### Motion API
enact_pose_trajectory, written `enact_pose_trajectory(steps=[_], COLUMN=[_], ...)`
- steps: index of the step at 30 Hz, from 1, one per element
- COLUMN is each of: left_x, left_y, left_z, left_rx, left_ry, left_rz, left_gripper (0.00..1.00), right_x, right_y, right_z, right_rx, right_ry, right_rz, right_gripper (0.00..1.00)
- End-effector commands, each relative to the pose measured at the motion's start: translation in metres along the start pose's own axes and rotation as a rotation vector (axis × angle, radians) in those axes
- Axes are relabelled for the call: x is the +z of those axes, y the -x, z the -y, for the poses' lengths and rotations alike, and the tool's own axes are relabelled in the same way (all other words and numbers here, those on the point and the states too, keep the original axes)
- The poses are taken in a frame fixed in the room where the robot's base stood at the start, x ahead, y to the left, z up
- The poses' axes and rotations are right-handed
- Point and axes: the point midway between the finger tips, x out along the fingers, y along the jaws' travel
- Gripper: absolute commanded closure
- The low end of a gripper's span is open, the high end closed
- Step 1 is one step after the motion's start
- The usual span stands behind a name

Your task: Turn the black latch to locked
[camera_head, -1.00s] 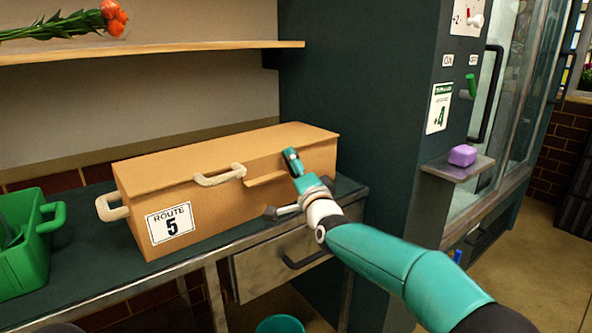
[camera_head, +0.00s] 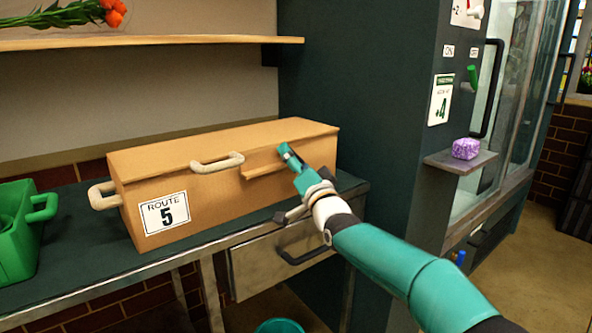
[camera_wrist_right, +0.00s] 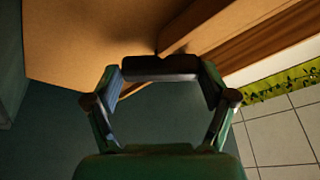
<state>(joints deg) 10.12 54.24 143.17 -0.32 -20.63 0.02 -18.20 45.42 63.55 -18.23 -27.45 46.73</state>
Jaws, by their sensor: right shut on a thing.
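A long tan box (camera_head: 215,195) with a "Route 5" label stands on the dark green bench. My right gripper (camera_head: 288,155) is at the right part of the box's front, just right of a tan lip (camera_head: 262,172). In the right wrist view, the fingers are shut on a dark bar (camera_wrist_right: 160,67), which looks like the black latch. The bar lies across between the two fingertips, against the box. In the head view the latch is hidden behind the gripper, and I cannot read its locked or unlocked side. My left gripper is not in view.
A green can (camera_head: 20,232) stands left of the box. A rope handle (camera_head: 217,162) is on the box's front. A drawer (camera_head: 285,262) is below the bench. A dark cabinet at right has a ledge (camera_head: 462,160) bearing a purple block (camera_head: 466,148).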

Motion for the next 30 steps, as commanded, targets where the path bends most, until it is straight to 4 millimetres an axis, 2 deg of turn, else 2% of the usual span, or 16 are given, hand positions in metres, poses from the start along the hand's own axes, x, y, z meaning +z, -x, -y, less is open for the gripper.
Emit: enact_pose_trajectory(steps=[1,12,27,28,30], left_x=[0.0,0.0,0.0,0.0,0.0], left_y=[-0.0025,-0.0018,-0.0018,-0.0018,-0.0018], left_z=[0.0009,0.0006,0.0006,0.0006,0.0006], left_rx=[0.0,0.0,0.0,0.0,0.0], left_ry=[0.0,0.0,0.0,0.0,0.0], left_rz=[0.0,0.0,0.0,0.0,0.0], left_gripper=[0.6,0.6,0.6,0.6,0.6], right_x=[0.0031,0.0033,0.004,0.004,0.0036], right_y=[0.0005,0.0,0.0001,0.0001,0.0002], right_z=[-0.0053,-0.0058,-0.0066,-0.0066,-0.0064], right_rx=[-0.005,-0.07,-0.077,-0.077,-0.078], right_ry=[0.03,0.187,0.209,0.209,0.208], right_rz=[0.005,0.008,0.01,0.01,0.009], right_gripper=[0.52,0.52,0.52,0.12,0.01])
